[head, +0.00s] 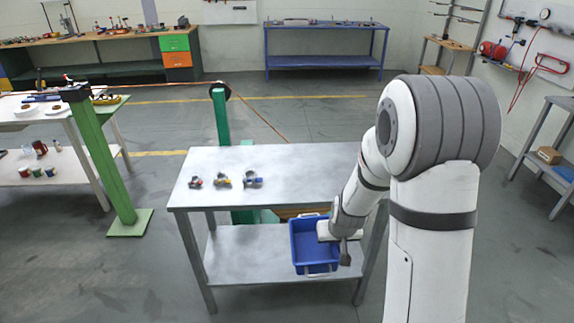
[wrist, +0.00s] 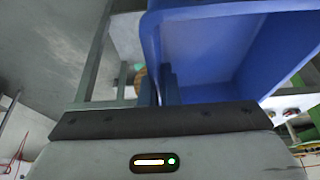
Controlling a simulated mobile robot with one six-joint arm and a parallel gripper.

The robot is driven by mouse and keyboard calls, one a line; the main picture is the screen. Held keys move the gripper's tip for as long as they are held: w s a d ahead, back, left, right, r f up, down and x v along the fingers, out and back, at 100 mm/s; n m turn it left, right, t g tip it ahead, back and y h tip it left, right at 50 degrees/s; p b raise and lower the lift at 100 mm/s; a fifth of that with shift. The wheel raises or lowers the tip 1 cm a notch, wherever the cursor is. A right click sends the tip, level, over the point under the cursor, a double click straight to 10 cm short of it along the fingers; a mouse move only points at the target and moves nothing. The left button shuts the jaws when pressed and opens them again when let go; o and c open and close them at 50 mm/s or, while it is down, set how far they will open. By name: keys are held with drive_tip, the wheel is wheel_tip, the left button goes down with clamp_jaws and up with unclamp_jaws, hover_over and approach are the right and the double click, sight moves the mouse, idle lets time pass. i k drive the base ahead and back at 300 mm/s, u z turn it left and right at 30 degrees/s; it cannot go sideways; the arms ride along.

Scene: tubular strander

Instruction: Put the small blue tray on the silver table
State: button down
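The small blue tray (head: 315,245) shows below the front edge of the silver table's top (head: 290,188), over the lower shelf in the head view. I cannot tell whether it rests on that shelf or hangs clear of it. My gripper (head: 345,250) is at the tray's right side. In the wrist view the tray (wrist: 215,50) fills the upper right, and its wall runs down between the close-set fingers (wrist: 163,88). The gripper looks shut on this wall. The fingertips are partly hidden in both views.
Several small colourful parts (head: 223,181) lie on the left of the silver tabletop; its middle looks clear. The lower shelf (head: 245,258) is bare at left. A green post (head: 220,118) stands behind the table. A white table (head: 62,115) stands to the left.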

sight(307, 177)
drive_tip(key=i, duration=1.5)
drive_tip(key=u, duration=0.05)
